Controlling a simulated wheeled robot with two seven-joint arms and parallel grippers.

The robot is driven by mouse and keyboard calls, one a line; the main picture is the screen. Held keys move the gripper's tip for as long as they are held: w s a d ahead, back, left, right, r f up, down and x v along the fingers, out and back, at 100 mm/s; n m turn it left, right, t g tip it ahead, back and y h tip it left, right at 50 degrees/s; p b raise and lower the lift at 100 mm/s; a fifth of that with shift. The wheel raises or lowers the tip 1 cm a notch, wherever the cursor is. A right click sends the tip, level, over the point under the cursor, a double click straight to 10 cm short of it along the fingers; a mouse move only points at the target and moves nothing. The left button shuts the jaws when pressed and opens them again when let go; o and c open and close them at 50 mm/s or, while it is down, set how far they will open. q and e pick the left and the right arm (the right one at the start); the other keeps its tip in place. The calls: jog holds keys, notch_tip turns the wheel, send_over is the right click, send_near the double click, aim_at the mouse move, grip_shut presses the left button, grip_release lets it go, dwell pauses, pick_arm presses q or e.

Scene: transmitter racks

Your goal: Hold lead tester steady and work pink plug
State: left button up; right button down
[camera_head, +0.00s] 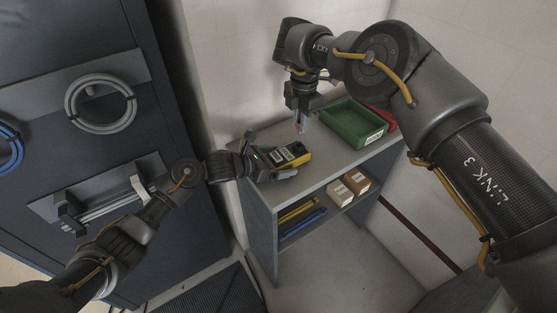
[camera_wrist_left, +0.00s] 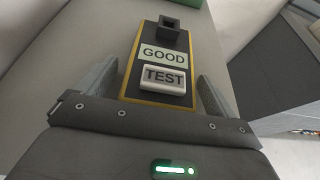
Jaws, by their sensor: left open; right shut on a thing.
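The lead tester (camera_head: 294,155) is a yellow and dark box on the shelf top. In the left wrist view the tester (camera_wrist_left: 182,68) shows a GOOD label, a TEST button (camera_wrist_left: 163,79) and a dark square socket (camera_wrist_left: 169,29) at its far end. My left gripper (camera_head: 282,162) is open, with its fingers on either side of the tester; small gaps show in the left wrist view. My right gripper (camera_head: 302,116) is shut on the small pink plug (camera_head: 299,127), above the shelf top and apart from the tester. The plug's tip is too small to make out.
A green bin (camera_head: 352,131) stands on the shelf top behind the tester, with a red bin (camera_head: 385,117) beyond it. Small boxes (camera_head: 355,181) and yellow and blue items (camera_head: 300,218) lie on the lower shelf. A dark rack (camera_head: 75,150) with coiled cables stands at left.

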pick_arm(q)
jog(key=v, duration=1.2)
jog(key=shift+r, duration=0.1)
